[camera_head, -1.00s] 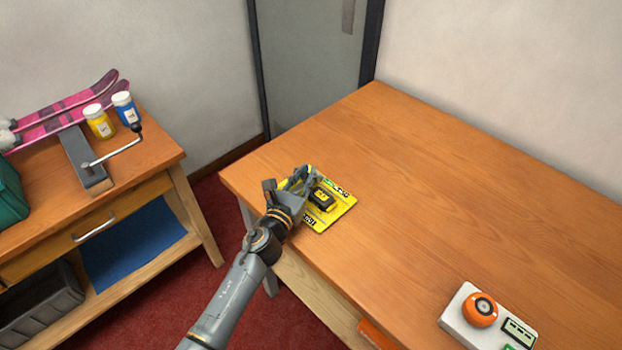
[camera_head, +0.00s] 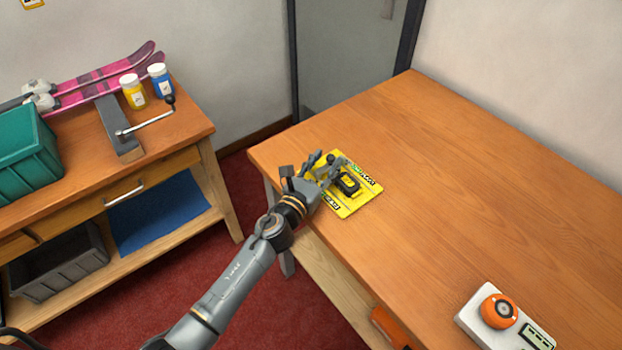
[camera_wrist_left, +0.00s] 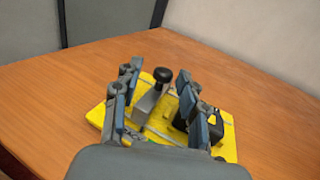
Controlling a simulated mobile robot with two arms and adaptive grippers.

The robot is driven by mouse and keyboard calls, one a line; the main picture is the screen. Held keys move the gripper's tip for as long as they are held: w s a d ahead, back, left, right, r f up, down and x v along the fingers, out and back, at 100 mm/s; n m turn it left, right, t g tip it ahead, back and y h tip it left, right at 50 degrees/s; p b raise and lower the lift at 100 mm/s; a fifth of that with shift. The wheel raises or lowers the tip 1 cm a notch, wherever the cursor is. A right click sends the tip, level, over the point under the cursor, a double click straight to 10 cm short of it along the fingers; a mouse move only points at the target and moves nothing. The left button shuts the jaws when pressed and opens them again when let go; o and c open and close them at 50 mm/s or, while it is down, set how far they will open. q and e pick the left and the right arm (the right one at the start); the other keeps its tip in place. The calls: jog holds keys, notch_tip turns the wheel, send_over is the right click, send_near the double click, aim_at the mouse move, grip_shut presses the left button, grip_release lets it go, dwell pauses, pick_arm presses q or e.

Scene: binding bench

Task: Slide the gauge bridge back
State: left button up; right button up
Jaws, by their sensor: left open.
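A yellow base plate (camera_head: 358,203) with printed lettering lies near the left corner of the wooden table; it also shows in the left wrist view (camera_wrist_left: 228,140). On it stands a small grey piece with a black knob (camera_wrist_left: 163,75), which looks like the gauge bridge. A black block with a yellow face (camera_head: 347,184) sits to its right on the plate. My left gripper (camera_head: 327,163) is over the plate, open. In the left wrist view its fingers (camera_wrist_left: 155,78) stand on either side of the knobbed piece, apparently not closed on it. My right gripper is not in view.
A white box with an orange dial (camera_head: 499,311) sits at the table's lower right. The rest of the tabletop (camera_head: 470,190) is clear. A side bench at left holds a teal crate (camera_head: 25,155), skis (camera_head: 95,75), two jars and a grey crank piece (camera_head: 118,128).

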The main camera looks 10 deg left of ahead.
pick_arm(q)
jog(key=v, duration=0.9)
jog(key=shift+s+a, duration=0.25)
